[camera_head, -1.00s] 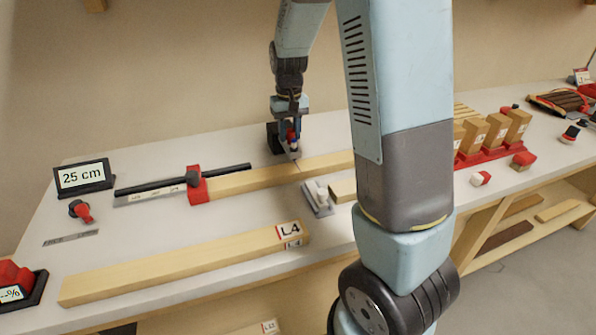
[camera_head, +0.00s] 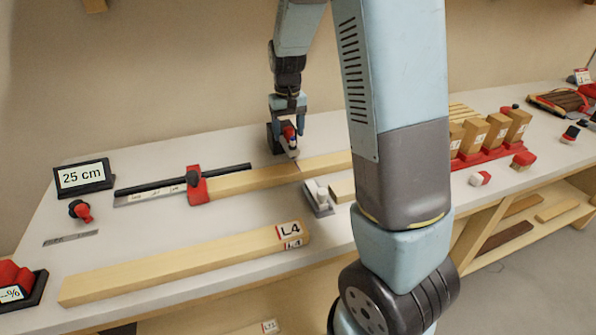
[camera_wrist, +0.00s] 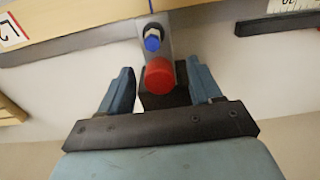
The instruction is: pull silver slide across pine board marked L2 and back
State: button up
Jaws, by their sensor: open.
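The pine board (camera_head: 255,180) lies lengthwise along the bench; its tag (camera_wrist: 10,32) is cut off at the wrist view's edge, so I cannot read it fully. The silver slide (camera_head: 292,148) is a metal piece across the board, with a red knob (camera_wrist: 159,75) and a blue knob beside a nut (camera_wrist: 153,41) in the wrist view. My gripper (camera_head: 287,128) is open above the slide's dark block. In the wrist view its fingers (camera_wrist: 160,82) stand on either side of the red knob, apparently apart from it.
A red stop (camera_head: 197,186) sits on a dark rail at the board's left end. A board marked L4 (camera_head: 190,264) lies in front. Upright blocks fill a red rack (camera_head: 487,148).

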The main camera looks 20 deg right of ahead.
jog(key=shift+r, duration=4.5)
jog(key=shift+s+r, duration=0.15)
jog(key=s+r+t, duration=0.2)
jog(key=s+r, duration=0.2)
jog(key=s, duration=1)
jog(key=s+r+t, duration=0.3)
jog(key=s+r, duration=0.2)
jog(key=s, duration=0.9)
jog(key=shift+d+r+t, duration=0.15)
jog(key=shift+d+t, duration=0.05)
jog(key=shift+t, duration=0.1)
